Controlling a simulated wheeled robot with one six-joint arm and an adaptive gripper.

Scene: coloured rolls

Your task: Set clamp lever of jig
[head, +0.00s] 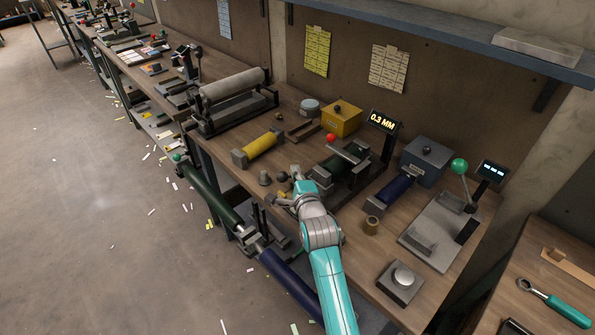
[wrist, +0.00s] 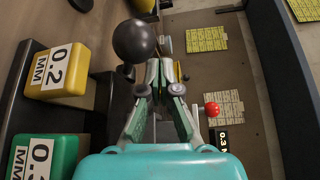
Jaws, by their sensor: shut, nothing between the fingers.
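A jig (head: 340,170) on the bench holds a dark green roll and has a clamp lever with a red knob (head: 331,137). The lever slants, its knob at the upper left end. The red knob also shows in the wrist view (wrist: 212,109), right of the fingers and apart from them. My gripper (head: 287,196) is at the bench's front edge, left of and nearer than the jig. Its fingers are shut and empty in the wrist view (wrist: 162,75). A dark ball (wrist: 133,41) is close beside the fingertips. My arm hides part of the jig's front.
A display (head: 383,122) reading 0.3 MM stands behind the jig. A second fixture with a green-knobbed lever (head: 459,167) is at the right. A yellow roll (head: 260,145) and a blue roll (head: 394,190) lie on either side. Yellow (wrist: 57,71) and green (wrist: 43,156) labelled boxes show in the wrist view.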

